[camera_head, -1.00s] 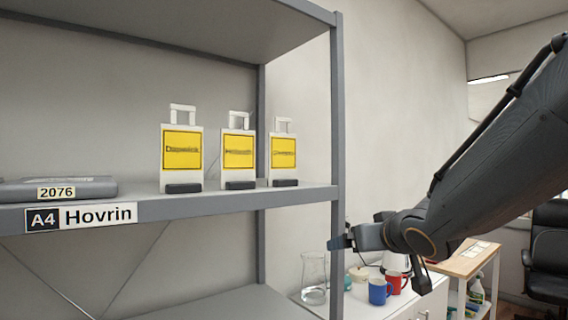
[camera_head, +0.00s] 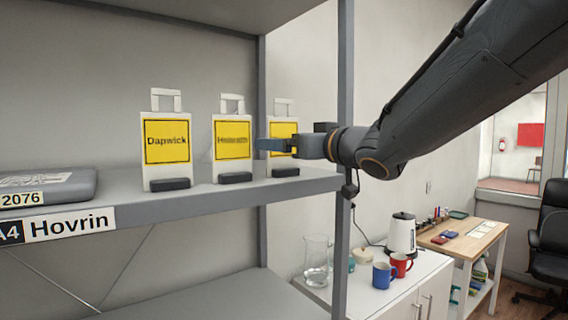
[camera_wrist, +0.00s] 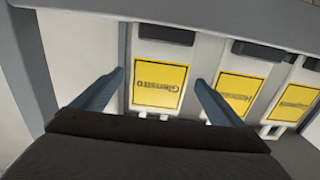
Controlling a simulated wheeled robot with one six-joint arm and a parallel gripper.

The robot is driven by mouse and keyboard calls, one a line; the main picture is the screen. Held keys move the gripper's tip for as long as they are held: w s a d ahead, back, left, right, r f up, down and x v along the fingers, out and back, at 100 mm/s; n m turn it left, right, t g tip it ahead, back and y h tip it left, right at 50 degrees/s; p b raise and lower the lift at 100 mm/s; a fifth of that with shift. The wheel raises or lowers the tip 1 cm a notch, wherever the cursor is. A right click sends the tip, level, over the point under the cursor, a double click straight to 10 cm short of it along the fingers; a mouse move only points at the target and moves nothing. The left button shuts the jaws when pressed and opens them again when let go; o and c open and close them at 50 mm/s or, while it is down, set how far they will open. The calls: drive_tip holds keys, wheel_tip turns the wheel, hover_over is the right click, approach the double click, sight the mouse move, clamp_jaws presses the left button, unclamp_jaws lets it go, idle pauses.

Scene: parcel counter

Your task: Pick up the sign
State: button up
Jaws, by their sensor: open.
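Three white signs with yellow panels, top handles and dark feet stand upright in a row on the shelf. The left one (camera_head: 166,142), reading Dapwick, and the middle one (camera_head: 232,140) stand clear. The right one (camera_head: 283,128) is partly hidden behind my gripper (camera_head: 262,145). In the wrist view this sign (camera_wrist: 160,83) appears upside down, its word seeming to begin with "Gl". It lies between the two blue fingers of my gripper (camera_wrist: 158,78), which is open and empty. I cannot tell whether the fingers reach around its edges or stop short of it.
The grey shelf (camera_head: 130,218) has an upright post (camera_head: 345,90) just right of the signs, close to my arm. A grey box (camera_head: 45,188) labelled 2076 lies at left. A white cabinet below holds a glass jug (camera_head: 316,262), mugs and a kettle (camera_head: 402,232).

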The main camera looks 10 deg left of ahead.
drive_tip(key=shift+p+x, duration=0.3)
drive_tip(key=shift+x, duration=0.85)
drive_tip(key=shift+d, duration=0.1)
drive_tip(key=shift+c, duration=0.2)
drive_tip(key=c, duration=1.6)
